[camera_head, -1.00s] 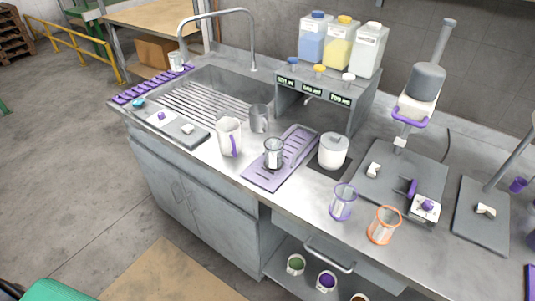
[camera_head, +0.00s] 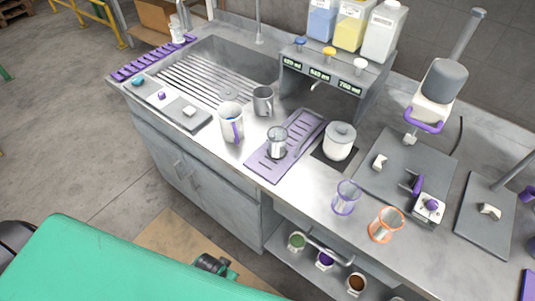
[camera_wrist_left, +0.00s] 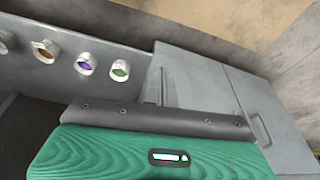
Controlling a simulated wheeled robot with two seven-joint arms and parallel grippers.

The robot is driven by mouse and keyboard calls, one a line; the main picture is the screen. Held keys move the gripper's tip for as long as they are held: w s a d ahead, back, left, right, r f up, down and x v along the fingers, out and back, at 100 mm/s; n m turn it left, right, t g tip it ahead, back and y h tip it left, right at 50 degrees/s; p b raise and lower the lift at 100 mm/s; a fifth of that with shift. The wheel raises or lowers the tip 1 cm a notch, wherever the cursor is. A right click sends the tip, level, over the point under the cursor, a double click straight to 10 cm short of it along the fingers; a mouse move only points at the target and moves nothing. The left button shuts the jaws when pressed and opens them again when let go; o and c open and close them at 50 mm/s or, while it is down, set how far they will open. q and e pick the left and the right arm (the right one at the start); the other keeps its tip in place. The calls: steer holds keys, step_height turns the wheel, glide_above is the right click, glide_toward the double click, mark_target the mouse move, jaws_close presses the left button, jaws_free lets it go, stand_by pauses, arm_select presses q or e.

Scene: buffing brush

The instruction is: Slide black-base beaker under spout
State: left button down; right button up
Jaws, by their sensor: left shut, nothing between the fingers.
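The black-base beaker (camera_head: 277,142) is clear with a dark bottom and stands upright on the slotted purple tray (camera_head: 262,166). Behind it is the grey dispenser (camera_head: 340,98) with small displays and a short metal spout (camera_head: 317,86). The beaker is in front and to the left of the spout, apart from it. My left gripper (camera_head: 212,264) shows small and dark low in the head view, below the counter front and far from the beaker; it is shut and empty. My right gripper is not in view.
A white jug (camera_head: 231,121) and grey metal mug (camera_head: 263,101) stand left of the tray. A white lidded pot (camera_head: 340,141) is to its right. Purple-rimmed (camera_head: 346,197) and orange-rimmed (camera_head: 386,224) beakers stand near the front edge. Cups sit on the lower shelf (camera_head: 312,265).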

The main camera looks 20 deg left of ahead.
arm_select(q)
steer(key=w+d+r+t+h+p, duration=0.1)
steer(key=w+d+r, duration=0.15)
steer(key=r, duration=1.05)
steer(key=w+d+r+h+p, duration=0.15)
steer(key=w+r, duration=0.25)
steer(key=r, duration=0.8)
steer(key=w+d+r+m+g, duration=0.1)
steer(key=w+d+r+m, duration=0.2)
steer(key=w+d+r, duration=0.5)
steer(key=n+g+y+p, duration=0.1)
steer(key=g+y, duration=0.2)
glide_toward(269, 161)
steer(key=s+a+r, duration=0.2)
steer(key=s+r, duration=0.1)
steer(key=s, duration=0.1)
step_height(269, 161, down, 8)
steer(key=shift+s+d+f+p, duration=0.1)
steer(key=shift+s+f+p, duration=0.1)
steer(key=shift+p, duration=1.05)
steer(key=w, duration=0.1)
steer(key=w+d+p, duration=0.1)
steer(key=shift+w+f, duration=0.3)
steer(key=shift+w, duration=0.1)
steer(key=shift+w+d+f, duration=0.15)
steer(key=shift+w+d, duration=0.1)
steer(key=shift+w, duration=0.3)
